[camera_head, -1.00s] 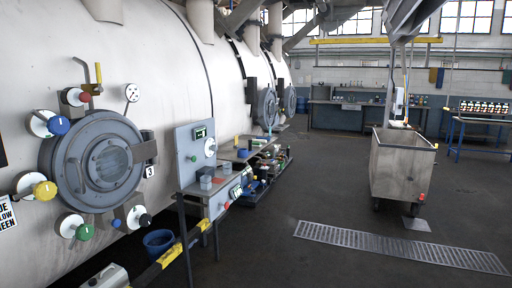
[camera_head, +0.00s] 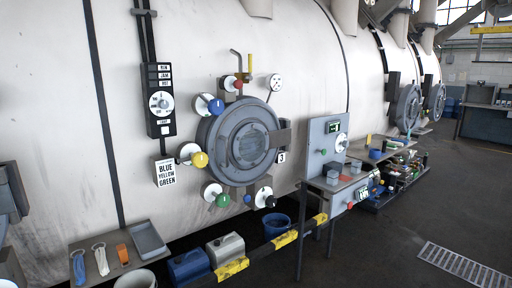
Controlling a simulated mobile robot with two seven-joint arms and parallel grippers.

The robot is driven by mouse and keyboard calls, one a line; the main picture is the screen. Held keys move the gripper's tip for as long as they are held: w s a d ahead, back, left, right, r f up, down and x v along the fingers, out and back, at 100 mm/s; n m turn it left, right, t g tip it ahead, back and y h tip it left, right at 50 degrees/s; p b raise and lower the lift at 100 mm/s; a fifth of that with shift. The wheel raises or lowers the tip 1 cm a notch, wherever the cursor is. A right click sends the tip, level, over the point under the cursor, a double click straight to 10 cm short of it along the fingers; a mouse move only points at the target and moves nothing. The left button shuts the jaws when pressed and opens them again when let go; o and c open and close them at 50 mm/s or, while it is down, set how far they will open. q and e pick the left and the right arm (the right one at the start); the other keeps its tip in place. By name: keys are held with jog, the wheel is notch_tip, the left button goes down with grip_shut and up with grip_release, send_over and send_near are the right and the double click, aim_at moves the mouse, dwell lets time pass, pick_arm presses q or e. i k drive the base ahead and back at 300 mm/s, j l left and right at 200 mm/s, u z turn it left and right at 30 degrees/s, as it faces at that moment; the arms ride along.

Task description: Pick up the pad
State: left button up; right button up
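No object is clearly recognisable as the pad. A small grey shelf (camera_head: 112,272) at the lower left holds several small items. They are a blue item with a pale loop (camera_head: 78,266), a whitish looped item (camera_head: 101,260), an orange block (camera_head: 123,254) and a flat grey rectangular piece (camera_head: 148,239). I cannot tell whether the flat grey piece is a pad or a shallow tray. Neither of my grippers shows in the view.
A big pale vessel with a round grey door (camera_head: 247,144) and coloured knobs fills the middle. Open floor with a grate (camera_head: 462,264) lies right.

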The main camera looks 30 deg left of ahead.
aim_at(389, 146)
jog(key=i+z, duration=0.35)
jog(key=i, duration=2.85)
jog(key=i+u, duration=0.15)
jog(key=i, duration=0.3)
jog(key=i+l+u, duration=0.15)
jog(key=i, duration=0.25)
jog(key=i+l+u, duration=0.15)
jog(key=i, duration=0.25)
jog(key=i+l+u, duration=0.3)
jog(key=i+u, duration=0.2)
jog(key=i+l+u, duration=0.7)
jog(key=l+u, duration=0.25)
jog(key=i+l, duration=0.15)
jog(key=i+j+u, duration=0.05)
jog(key=i, duration=0.05)
